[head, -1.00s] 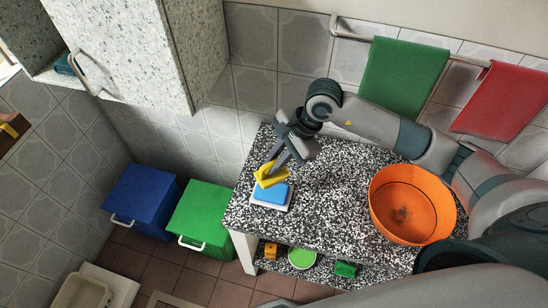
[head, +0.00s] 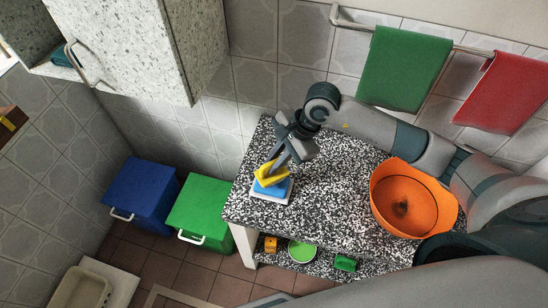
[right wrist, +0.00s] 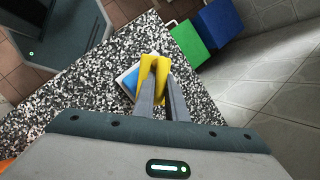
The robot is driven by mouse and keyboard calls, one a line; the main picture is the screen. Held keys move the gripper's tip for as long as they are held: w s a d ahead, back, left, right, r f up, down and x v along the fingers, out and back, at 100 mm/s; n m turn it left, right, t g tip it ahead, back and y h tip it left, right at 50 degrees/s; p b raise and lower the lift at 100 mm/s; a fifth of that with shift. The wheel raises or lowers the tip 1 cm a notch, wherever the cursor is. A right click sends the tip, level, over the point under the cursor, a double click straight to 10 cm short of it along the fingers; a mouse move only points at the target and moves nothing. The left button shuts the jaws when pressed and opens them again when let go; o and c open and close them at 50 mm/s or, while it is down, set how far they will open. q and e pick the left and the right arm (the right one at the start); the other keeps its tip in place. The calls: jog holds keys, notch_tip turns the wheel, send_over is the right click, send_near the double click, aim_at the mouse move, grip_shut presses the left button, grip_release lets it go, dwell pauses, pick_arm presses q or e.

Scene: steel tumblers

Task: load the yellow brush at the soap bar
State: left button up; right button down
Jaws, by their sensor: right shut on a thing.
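The yellow brush (head: 266,176) is in my right gripper (head: 274,166), which is shut on it. The brush also shows in the right wrist view (right wrist: 147,68), between the two grey fingers. The blue soap bar (head: 271,192) lies on a white dish (head: 283,199) near the left front edge of the speckled counter. The brush is right over the soap bar and hides its back part. I cannot tell whether they touch. In the right wrist view the soap bar (right wrist: 131,81) shows beside the brush. My left gripper is not in view.
An orange bowl (head: 403,205) stands at the right of the counter (head: 325,195); the middle is clear. Green (head: 204,208) and blue (head: 143,190) boxes stand at the left. Green (head: 402,70) and red (head: 506,92) towels hang behind my arm. Small items lie on the lower shelf.

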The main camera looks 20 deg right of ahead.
jog(key=shift+f+b, duration=0.3)
jog(key=shift+f, duration=0.95)
jog(key=shift+f+b, duration=0.45)
jog(key=shift+b, duration=0.05)
dwell(0.4)
jog(key=shift+s+f+b, duration=0.15)
jog(key=shift+f+b, duration=0.05)
jog(key=shift+b, duration=0.25)
dwell(2.4)
jog(key=shift+r+p, duration=0.45)
jog(key=shift+r, duration=0.6)
jog(key=shift+r+p, duration=0.9)
jog(key=shift+r, duration=1.7)
jog(key=shift+n, duration=0.3)
